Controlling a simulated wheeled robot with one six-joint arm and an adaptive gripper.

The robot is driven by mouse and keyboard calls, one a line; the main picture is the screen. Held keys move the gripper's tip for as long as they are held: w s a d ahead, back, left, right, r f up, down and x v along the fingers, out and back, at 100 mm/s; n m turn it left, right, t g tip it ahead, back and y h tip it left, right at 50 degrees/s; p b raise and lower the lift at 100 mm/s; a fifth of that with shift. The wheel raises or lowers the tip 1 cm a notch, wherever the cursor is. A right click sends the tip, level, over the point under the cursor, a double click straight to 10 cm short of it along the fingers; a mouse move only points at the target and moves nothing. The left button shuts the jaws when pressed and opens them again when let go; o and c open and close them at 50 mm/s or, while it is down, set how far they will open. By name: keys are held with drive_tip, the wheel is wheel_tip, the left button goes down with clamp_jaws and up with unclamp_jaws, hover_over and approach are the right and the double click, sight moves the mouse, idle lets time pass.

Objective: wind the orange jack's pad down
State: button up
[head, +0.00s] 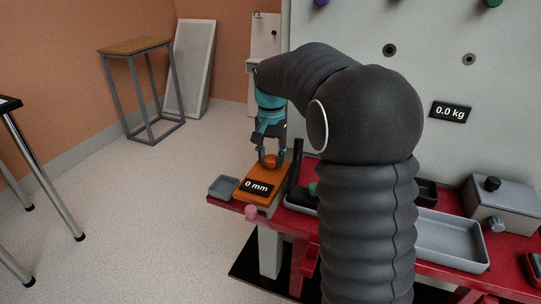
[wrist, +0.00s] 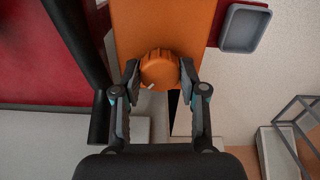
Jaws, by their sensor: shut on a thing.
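The orange jack (head: 258,198) sits at the left end of the red bench, and its display reads "0 mm". Its round ribbed orange knob (head: 270,161) stands on top. My gripper (head: 271,158) reaches down to this knob with a finger on each side. In the wrist view my gripper (wrist: 160,68) is shut on the knob (wrist: 160,72), whose rim carries a small white mark. The orange jack body (wrist: 155,22) extends past the knob there. I cannot make out the jack's pad; a grey post (head: 270,252) stands below the bench's left end.
A small grey tray (head: 223,187) is left of the jack, with a pink ball-shaped knob (head: 251,212) in front. A dark upright post (head: 295,160) stands close on the right. The red bench (head: 425,268) holds a larger grey tray (head: 450,240). Open floor lies left.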

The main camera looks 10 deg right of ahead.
sight(271, 158)
drive_tip(key=o, duration=1.1)
drive_tip(key=shift+a, duration=0.1)
drive_tip(key=shift+o, duration=0.2)
wheel_tip(271, 158, up, 12)
